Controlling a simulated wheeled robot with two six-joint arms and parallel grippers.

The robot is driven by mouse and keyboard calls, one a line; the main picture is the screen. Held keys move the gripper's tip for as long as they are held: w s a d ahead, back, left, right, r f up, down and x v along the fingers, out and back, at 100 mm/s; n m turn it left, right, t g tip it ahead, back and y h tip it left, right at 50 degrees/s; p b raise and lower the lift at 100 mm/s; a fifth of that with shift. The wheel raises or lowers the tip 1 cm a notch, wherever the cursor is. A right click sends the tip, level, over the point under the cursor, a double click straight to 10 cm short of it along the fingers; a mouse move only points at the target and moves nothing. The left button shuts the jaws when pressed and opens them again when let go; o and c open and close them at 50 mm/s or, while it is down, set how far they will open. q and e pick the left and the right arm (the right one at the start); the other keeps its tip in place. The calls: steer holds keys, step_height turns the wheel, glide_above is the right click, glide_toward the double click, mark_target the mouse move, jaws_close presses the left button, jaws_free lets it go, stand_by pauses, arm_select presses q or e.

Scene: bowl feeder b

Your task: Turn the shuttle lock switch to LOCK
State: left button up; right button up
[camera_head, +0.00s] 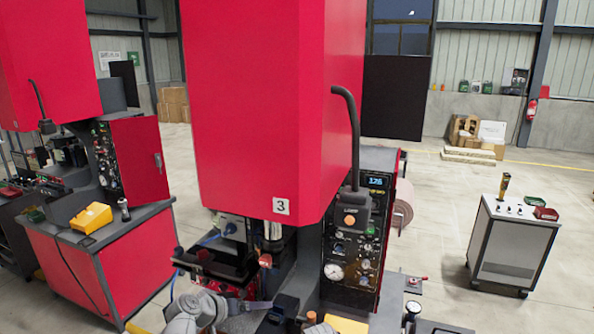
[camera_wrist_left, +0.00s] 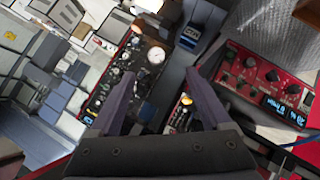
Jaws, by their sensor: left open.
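The shuttle lock switch cannot be told apart by its label in either view. The press marked 3 (camera_head: 262,130) has a dark control panel (camera_head: 352,250) with gauges, buttons and knobs on its right side. My left gripper (camera_head: 284,308) is low in front of the press, left of this panel. A dark panel of knobs and a gauge (camera_wrist_left: 124,76) lies left of the fingers. A red panel with dark knobs and blue displays (camera_wrist_left: 268,84) lies to the right. My right gripper is not in view.
A small unit with a lit orange button (camera_wrist_left: 181,117) shows between the fingers. A blue-grey block (camera_wrist_left: 199,30) stands beyond them. A second red press (camera_head: 138,160) is at left, and a grey cabinet (camera_head: 512,245) at right. Open floor (camera_head: 440,210) lies between press 3 and the cabinet.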

arm_select(q)
steer(key=s+a+f+g+y, duration=0.2)
steer(key=s+f+g+y, duration=0.25)
steer(key=s, duration=0.25)
steer(key=s+a+f+g+y, duration=0.25)
steer(key=s+f, duration=0.25)
steer(key=s, duration=0.3)
steer(key=s+d+f+m+g+y+b, duration=0.1)
steer(key=s+d+f+m+b, duration=0.2)
steer(key=d+f+b, duration=0.8)
step_height(320, 180, down, 3)
steer(key=s+b, duration=0.2)
steer(key=b, duration=0.1)
steer(key=shift+s+m+y, duration=0.25)
steer(key=shift+m+y, duration=0.05)
steer(key=shift+y, duration=0.1)
steer(key=shift+d+r, duration=0.1)
